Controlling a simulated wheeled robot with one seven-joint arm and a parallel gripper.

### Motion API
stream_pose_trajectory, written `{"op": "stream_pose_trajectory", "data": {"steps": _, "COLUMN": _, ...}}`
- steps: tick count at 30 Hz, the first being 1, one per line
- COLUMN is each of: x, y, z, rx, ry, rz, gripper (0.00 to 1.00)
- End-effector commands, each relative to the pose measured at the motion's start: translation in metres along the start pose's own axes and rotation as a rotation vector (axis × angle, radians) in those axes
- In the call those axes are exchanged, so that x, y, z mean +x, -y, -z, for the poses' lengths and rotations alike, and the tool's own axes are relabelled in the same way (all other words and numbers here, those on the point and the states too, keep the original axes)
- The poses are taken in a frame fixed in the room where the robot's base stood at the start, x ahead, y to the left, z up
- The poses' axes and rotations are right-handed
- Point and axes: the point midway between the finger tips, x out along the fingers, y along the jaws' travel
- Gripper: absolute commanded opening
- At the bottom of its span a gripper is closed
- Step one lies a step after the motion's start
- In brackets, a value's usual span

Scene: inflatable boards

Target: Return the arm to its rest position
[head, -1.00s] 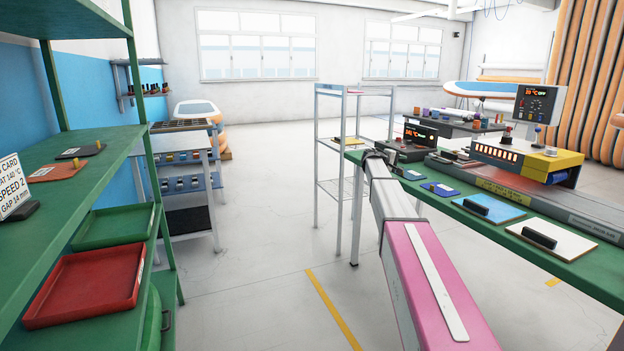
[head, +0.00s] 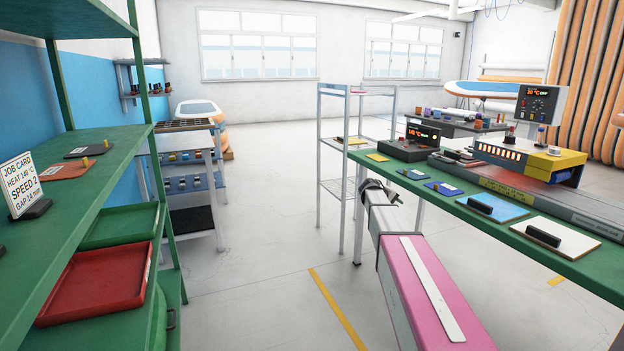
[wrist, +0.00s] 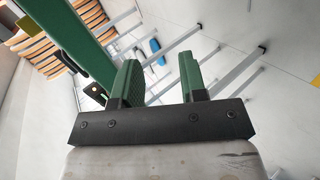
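My arm with its pink link reaches forward from the bottom of the head view. My gripper (head: 382,190) is at its far end, just left of the green bench's edge and below the bench top. In the wrist view my gripper (wrist: 160,82) shows two green fingers set apart with nothing between them. It is open and empty. The fingertips are partly hidden in the head view by the wrist.
The green bench (head: 473,213) on the right carries a control box (head: 410,147), several plates with black handles and a yellow-ended machine (head: 530,160). A wire rack (head: 335,188) stands beyond my gripper. A green shelf with a red tray (head: 97,283) is at the left. The floor between is clear.

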Motion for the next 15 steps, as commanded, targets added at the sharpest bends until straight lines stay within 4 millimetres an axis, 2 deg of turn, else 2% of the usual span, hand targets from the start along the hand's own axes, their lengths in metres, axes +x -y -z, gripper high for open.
{"op": "stream_pose_trajectory", "data": {"steps": 1, "x": -0.007, "y": 0.027, "z": -0.033, "rx": 0.013, "ry": 0.009, "rz": 0.059, "gripper": 0.39}}
{"op": "stream_pose_trajectory", "data": {"steps": 6, "x": -0.026, "y": 0.108, "z": -0.109, "rx": 0.072, "ry": 0.044, "rz": 0.276, "gripper": 0.39}}
{"op": "stream_pose_trajectory", "data": {"steps": 8, "x": -0.036, "y": 0.135, "z": -0.136, "rx": 0.094, "ry": 0.061, "rz": 0.354, "gripper": 0.39}}
{"op": "stream_pose_trajectory", "data": {"steps": 12, "x": -0.065, "y": 0.193, "z": -0.201, "rx": 0.145, "ry": 0.106, "rz": 0.536, "gripper": 0.39}}
{"op": "stream_pose_trajectory", "data": {"steps": 15, "x": -0.089, "y": 0.229, "z": -0.246, "rx": 0.184, "ry": 0.145, "rz": 0.664, "gripper": 0.39}}
